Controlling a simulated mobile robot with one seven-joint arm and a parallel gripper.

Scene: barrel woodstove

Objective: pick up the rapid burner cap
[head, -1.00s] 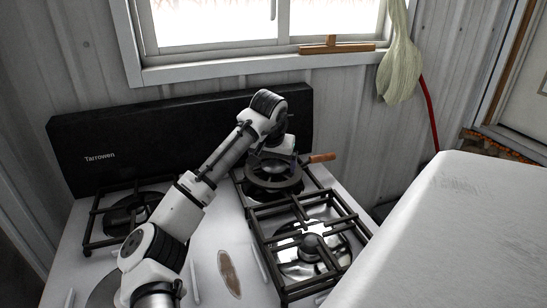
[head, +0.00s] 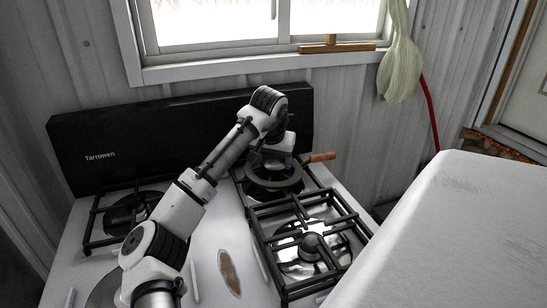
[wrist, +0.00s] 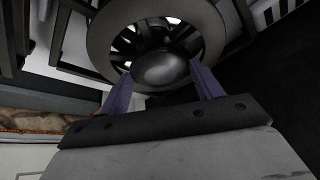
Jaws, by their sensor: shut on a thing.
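The rapid burner cap (wrist: 160,70) shows in the wrist view as a smooth, dark grey dome. My gripper (wrist: 162,66) is shut on it, with one purple finger at each side. The cap overlaps the opening of a thick dark ring (wrist: 105,40) on the stove; I cannot tell how far above it the cap is. In the head view my gripper (head: 272,161) is over the same ring (head: 273,183) at the back right burner. My wrist hides most of the cap there.
The front right burner (head: 312,247) stands under a black grate. Another grated burner (head: 130,212) is at the back left. A wooden handle (head: 323,157) is just right of my gripper. The black backguard (head: 180,135) rises behind, and a white surface (head: 450,235) lies at right.

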